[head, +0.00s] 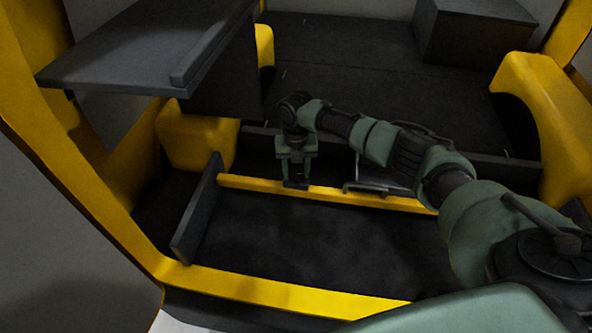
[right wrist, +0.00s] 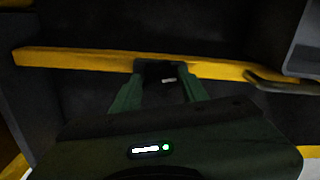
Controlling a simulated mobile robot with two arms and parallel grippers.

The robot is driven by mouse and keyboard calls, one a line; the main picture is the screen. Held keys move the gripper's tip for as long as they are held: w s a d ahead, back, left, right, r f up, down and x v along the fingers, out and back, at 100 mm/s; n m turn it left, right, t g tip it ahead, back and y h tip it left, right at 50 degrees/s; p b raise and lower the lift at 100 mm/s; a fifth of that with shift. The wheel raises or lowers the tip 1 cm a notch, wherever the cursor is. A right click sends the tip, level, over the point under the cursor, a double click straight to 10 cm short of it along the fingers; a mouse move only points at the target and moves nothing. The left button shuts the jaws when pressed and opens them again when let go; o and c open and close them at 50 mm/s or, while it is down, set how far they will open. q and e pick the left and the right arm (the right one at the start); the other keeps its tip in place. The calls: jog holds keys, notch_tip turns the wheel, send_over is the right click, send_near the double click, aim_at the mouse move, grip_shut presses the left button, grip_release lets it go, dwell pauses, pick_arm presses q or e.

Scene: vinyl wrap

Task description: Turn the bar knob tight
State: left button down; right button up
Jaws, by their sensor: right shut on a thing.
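The bar knob is a small dark block on the yellow bar (head: 245,184), which runs across the opening. My right gripper (head: 297,179) points down over the bar, left of its middle, and is shut on the dark knob (head: 296,185). In the right wrist view, the two green fingers (right wrist: 160,88) stand on either side of the knob (right wrist: 161,74), which has a small pale mark. The fingers partly hide the knob, and how far it is turned cannot be told. My left gripper is not in view.
A grey bracket or handle (head: 372,187) sits at the bar, right of the gripper. An upright dark panel (head: 195,210) stands at the bar's left end. A dark shelf (head: 140,50) overhangs at upper left. The dark floor (head: 310,240) before the bar is clear.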

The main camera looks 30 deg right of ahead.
jog(key=m+p, duration=0.1)
jog(key=m, duration=0.1)
jog(key=m+p, duration=0.1)
jog(key=shift+r+m, duration=0.2)
jog(key=shift+m, duration=0.2)
jog(key=m+p, duration=0.2)
jog(key=m, duration=0.4)
jog(key=m+p, duration=0.2)
jog(key=m, duration=0.3)
jog(key=shift+m, duration=0.4)
jog(key=m+p, duration=0.2)
jog(key=m, duration=0.3)
jog(key=shift+w, duration=0.15)
jog(key=o, duration=1.4)
jog(key=shift+f, duration=0.1)
